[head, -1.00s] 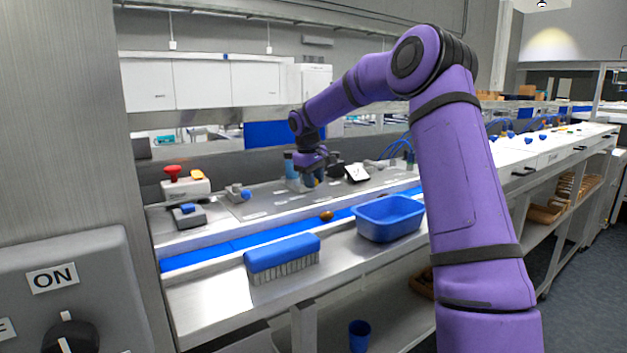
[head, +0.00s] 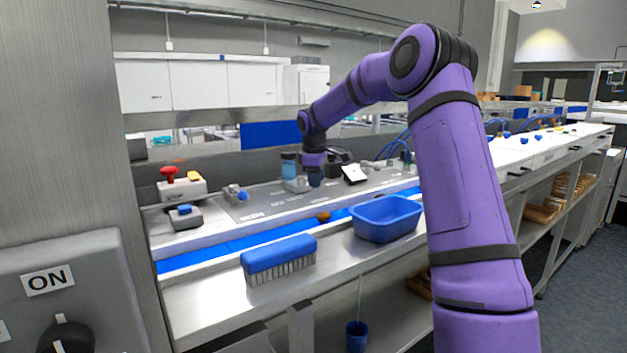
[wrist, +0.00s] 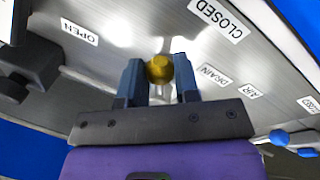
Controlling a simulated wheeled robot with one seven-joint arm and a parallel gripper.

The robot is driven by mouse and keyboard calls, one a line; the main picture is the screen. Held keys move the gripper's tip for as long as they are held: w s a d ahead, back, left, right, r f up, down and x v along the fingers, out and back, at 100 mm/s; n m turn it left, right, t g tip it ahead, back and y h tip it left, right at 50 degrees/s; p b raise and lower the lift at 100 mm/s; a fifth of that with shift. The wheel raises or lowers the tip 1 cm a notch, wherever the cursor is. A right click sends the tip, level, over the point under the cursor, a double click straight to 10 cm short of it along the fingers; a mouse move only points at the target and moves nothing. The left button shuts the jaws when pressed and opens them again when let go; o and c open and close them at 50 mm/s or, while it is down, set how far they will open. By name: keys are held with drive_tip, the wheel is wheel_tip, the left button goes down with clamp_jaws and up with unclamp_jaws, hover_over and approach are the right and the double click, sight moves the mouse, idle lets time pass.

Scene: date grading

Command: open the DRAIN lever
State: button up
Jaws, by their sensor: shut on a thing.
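My gripper (wrist: 158,80) is shut on the yellow round knob (wrist: 159,67) of a lever, with a dark finger on each side. The lever's shaft is mostly hidden behind the gripper. The DRAIN label (wrist: 213,75) lies on the metal panel right of the knob. The CLOSED label (wrist: 215,18) is up and right, the OPEN label (wrist: 78,32) up and left; the knob sits between them. In the head view my gripper (head: 314,176) is low over the panel, and the knob cannot be made out.
A thin pale line runs down into a blue cup (head: 357,335) below the bench. Other blue-handled levers (wrist: 290,138) sit right of my gripper. A blue bin (head: 386,220), a brush (head: 279,257) and a red-button box (head: 180,186) stand along the bench.

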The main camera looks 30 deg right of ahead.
drive_tip(key=n, duration=0.1)
drive_tip(key=d+n, duration=0.1)
drive_tip(key=w+n, duration=0.1)
drive_tip(key=shift+d+n+t+y, duration=0.25)
drive_tip(key=shift+n+t+y, duration=0.05)
drive_tip(key=shift+n, duration=0.1)
drive_tip(key=n, duration=0.1)
drive_tip(key=w+d+n, duration=0.1)
drive_tip(key=n, duration=0.1)
drive_tip(key=shift+w+n+y, duration=0.2)
drive_tip(key=shift+n+y, duration=0.1)
drive_tip(key=shift+w+d+n+y, duration=0.15)
drive_tip(key=shift+w+n, duration=0.4)
drive_tip(key=shift+n, duration=0.7)
drive_tip(key=shift+w+d+n+y, duration=0.1)
drive_tip(key=shift+w+n+y, duration=0.3)
drive_tip(key=shift+n, duration=0.85)
drive_tip(key=shift+w+a, duration=0.1)
drive_tip(key=shift+w, duration=0.1)
drive_tip(key=o, duration=0.9)
wheel_tip(320, 180, up, 11)
drive_tip(key=s, duration=0.2)
drive_tip(key=shift+d+f, duration=0.2)
drive_tip(key=shift+d, duration=0.05)
